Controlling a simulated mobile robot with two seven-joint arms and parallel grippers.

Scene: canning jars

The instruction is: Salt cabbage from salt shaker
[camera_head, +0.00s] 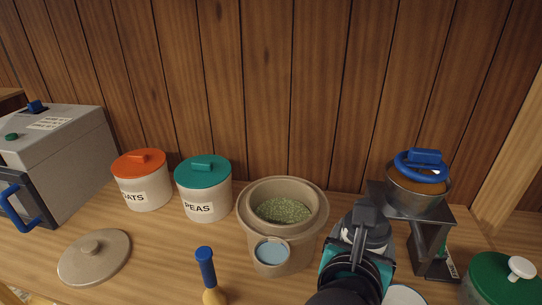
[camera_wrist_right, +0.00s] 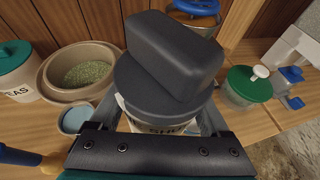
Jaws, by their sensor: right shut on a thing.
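The beige crock (camera_head: 245,222) stands at the middle of the counter in the head view with shredded green cabbage (camera_head: 283,209) inside. The cabbage also shows at the left of the right wrist view (camera_wrist_right: 88,74). My right gripper (camera_head: 360,250) is right of the crock and is shut on a container with a dark grey top (camera_wrist_right: 165,85), which I take for the salt shaker. Its pale body carries dark lettering that is mostly hidden. It looks roughly upright, apart from the crock. My left gripper is not in view.
A blue disc (camera_head: 271,252) sits at the crock's front. PEAS (camera_head: 204,193) and OATS (camera_head: 141,184) canisters stand left. A beige lid (camera_head: 94,257) and blue-handled tool (camera_head: 207,276) lie in front. A metal stand with a pot (camera_head: 416,197) and green-lidded jar (camera_head: 500,280) are right.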

